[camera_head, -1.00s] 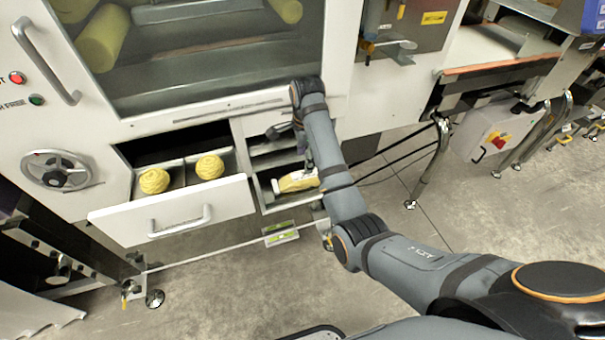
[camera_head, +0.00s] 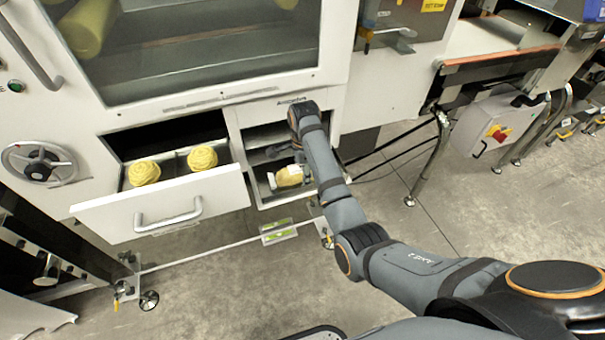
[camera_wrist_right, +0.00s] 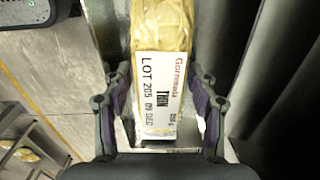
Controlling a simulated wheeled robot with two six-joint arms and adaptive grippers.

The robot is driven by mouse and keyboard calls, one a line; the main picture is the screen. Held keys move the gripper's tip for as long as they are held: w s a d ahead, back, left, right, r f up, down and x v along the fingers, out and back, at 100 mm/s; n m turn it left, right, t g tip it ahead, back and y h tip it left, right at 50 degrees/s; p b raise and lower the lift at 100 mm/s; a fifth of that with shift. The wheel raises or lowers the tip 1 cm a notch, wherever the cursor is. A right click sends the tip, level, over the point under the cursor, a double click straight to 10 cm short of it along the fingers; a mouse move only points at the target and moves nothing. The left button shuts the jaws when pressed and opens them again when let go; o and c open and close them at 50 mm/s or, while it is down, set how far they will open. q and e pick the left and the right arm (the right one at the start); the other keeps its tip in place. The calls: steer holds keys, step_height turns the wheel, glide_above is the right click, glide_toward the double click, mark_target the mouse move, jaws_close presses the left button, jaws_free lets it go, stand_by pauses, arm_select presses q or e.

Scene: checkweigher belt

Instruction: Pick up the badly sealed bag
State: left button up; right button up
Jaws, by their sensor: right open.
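A yellow bag (camera_head: 289,176) lies in the lower compartment of the small open cubby (camera_head: 262,200) under the machine's window. In the right wrist view the bag (camera_wrist_right: 160,30) runs lengthwise between the fingers, with a white printed label reading "LOT 205 09 DEC". My right gripper (camera_head: 290,158) is at the cubby's opening, beside the bag. In the wrist view its fingers (camera_wrist_right: 160,98) are open, one on each side of the bag, with small gaps showing. I cannot make out the state of the bag's seal. My left gripper is not in view.
Left of the cubby, a pulled-out white drawer (camera_head: 165,205) holds two yellow rolls (camera_head: 145,172). A handwheel (camera_head: 39,163) sits farther left. The cubby's shelf and side walls are close around the gripper. The floor (camera_head: 240,300) in front is mostly clear.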

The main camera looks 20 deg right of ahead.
steer(key=c, duration=1)
